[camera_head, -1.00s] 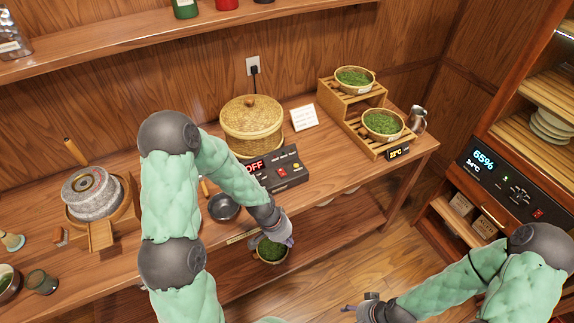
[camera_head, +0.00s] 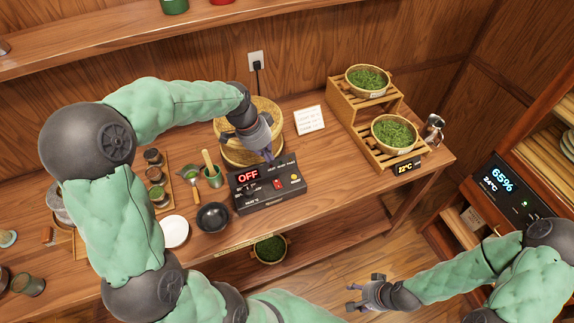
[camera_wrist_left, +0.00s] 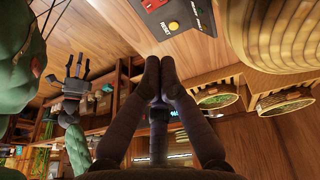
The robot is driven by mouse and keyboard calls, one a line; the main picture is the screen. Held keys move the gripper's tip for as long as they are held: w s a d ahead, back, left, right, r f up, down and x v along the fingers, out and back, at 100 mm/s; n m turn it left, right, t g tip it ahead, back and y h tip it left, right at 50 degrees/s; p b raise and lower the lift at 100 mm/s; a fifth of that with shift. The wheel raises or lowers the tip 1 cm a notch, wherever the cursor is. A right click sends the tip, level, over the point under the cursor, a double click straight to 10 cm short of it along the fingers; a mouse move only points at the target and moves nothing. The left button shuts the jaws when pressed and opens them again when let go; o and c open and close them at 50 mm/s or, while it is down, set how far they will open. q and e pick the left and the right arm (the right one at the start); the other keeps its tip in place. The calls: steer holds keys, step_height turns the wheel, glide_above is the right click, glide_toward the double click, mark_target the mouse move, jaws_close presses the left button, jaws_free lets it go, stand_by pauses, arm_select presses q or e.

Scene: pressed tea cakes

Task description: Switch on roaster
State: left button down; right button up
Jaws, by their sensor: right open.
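The roaster's black control box (camera_head: 262,197) stands on the wooden counter, its display (camera_head: 248,175) reading OFF in red. A red switch (camera_head: 278,184) and a yellow button (camera_head: 294,178) sit on its top face. The woven lidded basket (camera_head: 236,153) behind it is partly hidden by my left arm. My left gripper (camera_head: 268,158) is shut and empty, fingers pointing down by the box's back edge. In the left wrist view its fingertips (camera_wrist_left: 159,66) meet, with the box (camera_wrist_left: 180,14) and yellow button beyond. My right gripper (camera_head: 352,297) is open and empty, low at the right.
A black bowl (camera_head: 213,217) and white dish (camera_head: 174,232) lie left of the box. A tiered wooden rack (camera_head: 345,109) with leaf baskets stands right, beside a metal pitcher (camera_head: 433,130). A white card (camera_head: 309,120) stands behind. Counter right of the box is clear.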

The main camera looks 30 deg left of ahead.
arm_select(q)
steer(key=b, duration=0.3)
glide_toward(280, 185)
steer(key=x, duration=0.5)
steer(key=shift+w+d+f, duration=0.2)
steer(key=shift+w+f, duration=0.1)
steer(key=shift+f, duration=0.45)
arm_select(e)
steer(key=shift+s+f, duration=0.15)
steer(key=shift+f, duration=0.45)
steer(key=shift+s+f, duration=0.15)
steer(key=shift+f, duration=0.45)
arm_select(q)
steer(key=shift+s+d+f, duration=0.15)
steer(key=shift+d+f, duration=0.05)
steer(key=shift+f, duration=0.25)
arm_select(e)
steer(key=shift+f, duration=0.3)
arm_select(q)
steer(key=shift+a, duration=0.1)
